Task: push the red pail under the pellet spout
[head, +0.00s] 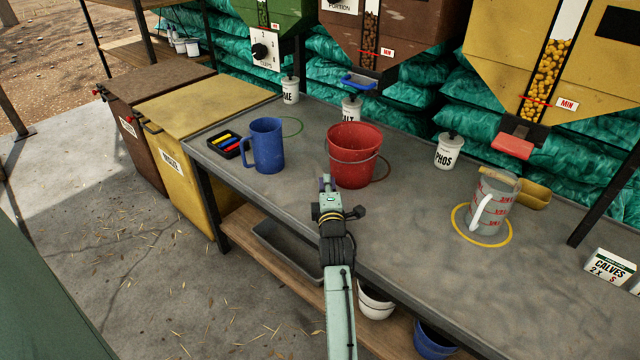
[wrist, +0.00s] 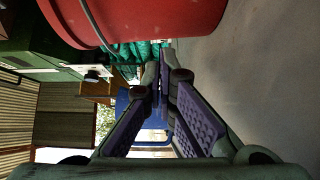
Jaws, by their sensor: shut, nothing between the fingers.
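The red pail (head: 354,155) stands upright on the grey table (head: 340,210), with its wire handle hanging across its front. My gripper (head: 326,184) is shut and empty at the pail's near left side. In the wrist view the pail (wrist: 150,20) fills the top, beside the fingertips (wrist: 165,62); contact cannot be told.
A clear measuring jug (head: 494,200) stands in a yellow ring (head: 458,228) at right. White PHOS (head: 449,150) and ALT (head: 351,108) jars stand behind.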

